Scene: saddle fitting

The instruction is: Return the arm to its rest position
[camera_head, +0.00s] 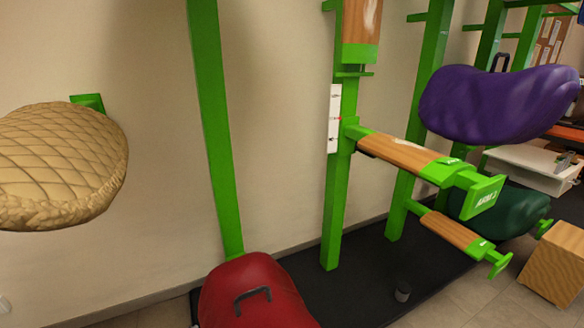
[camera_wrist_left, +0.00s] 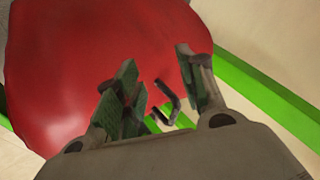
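My left gripper (camera_wrist_left: 155,65) shows only in the left wrist view, with its two dark-padded fingers spread apart. Beyond them is a red saddle (camera_wrist_left: 75,70). A dark handle (camera_wrist_left: 172,103) appears between the fingers in the picture, with no finger seen closed on it. In the head view a red saddle (camera_head: 245,305) with a dark handle (camera_head: 252,294) on top sits at the bottom, cut off by the frame edge. No gripper or arm shows in the head view. My right gripper is not in view.
Green rack posts (camera_head: 336,215) carry bare wood-topped arms (camera_head: 405,154). A purple saddle (camera_head: 495,100) and a dark green saddle (camera_head: 510,213) are at the right, a tan quilted saddle (camera_head: 60,165) at the left. A wooden box (camera_head: 555,265) stands on the floor.

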